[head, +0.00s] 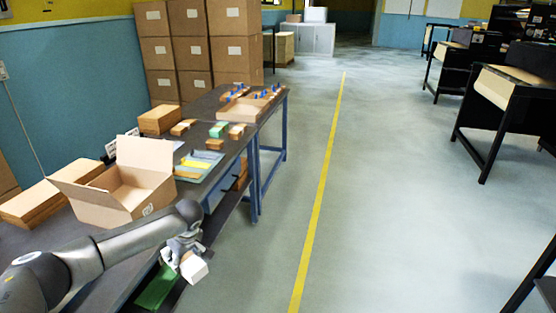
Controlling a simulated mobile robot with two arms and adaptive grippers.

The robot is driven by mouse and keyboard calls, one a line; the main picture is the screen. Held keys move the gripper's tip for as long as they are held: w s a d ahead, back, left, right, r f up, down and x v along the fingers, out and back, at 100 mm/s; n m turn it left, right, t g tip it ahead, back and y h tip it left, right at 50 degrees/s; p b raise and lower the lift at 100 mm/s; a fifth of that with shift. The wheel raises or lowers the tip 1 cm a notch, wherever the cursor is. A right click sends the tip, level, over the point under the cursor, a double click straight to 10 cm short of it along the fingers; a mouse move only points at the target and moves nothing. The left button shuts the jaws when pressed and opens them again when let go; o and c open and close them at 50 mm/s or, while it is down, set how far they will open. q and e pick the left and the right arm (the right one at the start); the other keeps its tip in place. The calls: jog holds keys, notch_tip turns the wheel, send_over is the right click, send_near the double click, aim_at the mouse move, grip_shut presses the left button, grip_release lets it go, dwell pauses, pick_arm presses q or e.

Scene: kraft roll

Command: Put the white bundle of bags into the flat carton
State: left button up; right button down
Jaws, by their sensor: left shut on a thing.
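My left gripper (184,254) is at the lower middle, past the table's right edge, and is shut on the white bundle of bags (194,268). The bundle hangs beside the table, over the edge of a lower shelf. A shallow, open cardboard box (243,111), which looks like the flat carton, sits at the far end of the tables; its inside is partly hidden. A deeper open carton (128,202) with raised flaps stands nearer, left of my gripper. My right gripper is out of view.
Flat cardboard stacks (38,205), a brown box (159,120) and several small wood, green and blue items lie on the table (222,170). A green item (158,288) is on the lower shelf. The floor (280,225) right of the table is clear.

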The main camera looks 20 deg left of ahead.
pick_arm(q)
jog(key=s+d+r+m+t+h, duration=0.1)
jog(key=s+d+r+m, duration=0.2)
jog(key=d, duration=0.6)
jog(key=s+d+r+m+t+h, duration=0.1)
jog(key=s+d+r+m+h, duration=0.1)
jog(key=s+d+r+m, duration=0.2)
jog(key=s+d+r+m+t+h, duration=0.1)
jog(key=s+d+r+m, duration=0.2)
jog(key=d+r+m, duration=0.4)
jog(key=d+r, duration=0.3)
jog(key=d, duration=0.4)
jog(key=shift+s+r, duration=0.25)
